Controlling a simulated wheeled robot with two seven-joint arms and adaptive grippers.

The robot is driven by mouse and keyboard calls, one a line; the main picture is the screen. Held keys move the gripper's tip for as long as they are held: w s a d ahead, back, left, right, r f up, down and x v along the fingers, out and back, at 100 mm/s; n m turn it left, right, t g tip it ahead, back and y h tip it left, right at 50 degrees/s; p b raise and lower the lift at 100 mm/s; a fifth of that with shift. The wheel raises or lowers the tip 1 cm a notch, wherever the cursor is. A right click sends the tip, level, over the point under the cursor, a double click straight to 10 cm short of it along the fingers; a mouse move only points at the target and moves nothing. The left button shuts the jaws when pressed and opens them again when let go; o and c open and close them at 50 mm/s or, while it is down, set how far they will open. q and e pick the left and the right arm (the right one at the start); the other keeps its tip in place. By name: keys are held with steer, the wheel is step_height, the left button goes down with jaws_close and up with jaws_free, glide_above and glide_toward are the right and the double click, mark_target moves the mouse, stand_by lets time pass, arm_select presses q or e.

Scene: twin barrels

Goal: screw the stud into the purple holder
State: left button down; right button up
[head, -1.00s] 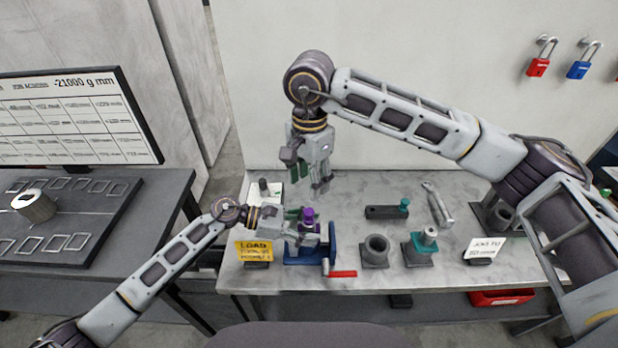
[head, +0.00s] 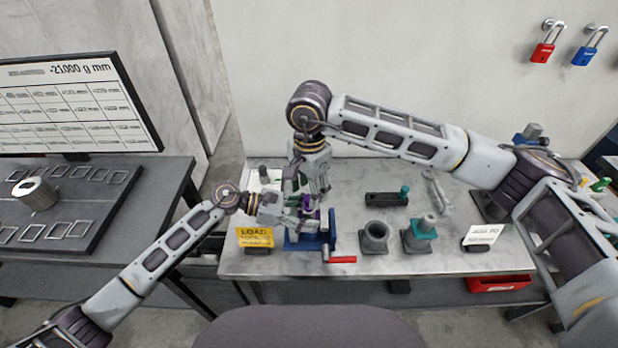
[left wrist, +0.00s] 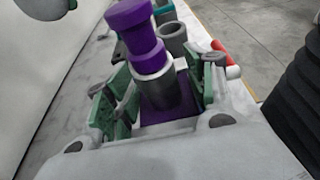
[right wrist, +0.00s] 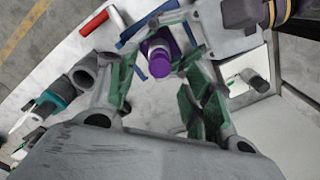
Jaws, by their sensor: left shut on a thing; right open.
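A purple knob-topped stud (left wrist: 138,35) stands upright in a grey collar (left wrist: 165,90) above the purple holder (left wrist: 168,118) in the left wrist view. I cannot tell how deep its thread sits. My left gripper (head: 297,208) has its green fingers on both sides of the collar and holder, shut on the holder. My right gripper (head: 311,190) points down from above. In the right wrist view its open green fingers (right wrist: 160,72) lie either side of the purple stud top (right wrist: 159,64); I see no clear contact. In the head view the grippers hide most of stud and holder.
A blue vise (head: 306,243) with a red handle (head: 342,259) is at the holder. To its right stand a grey socket (head: 375,240), a teal holder with a grey stud (head: 420,235) and a dark block (head: 386,199). A yellow sign (head: 255,238) stands left.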

steer(key=shift+f, duration=2.1)
steer(key=shift+c, duration=0.4)
jaws_close()
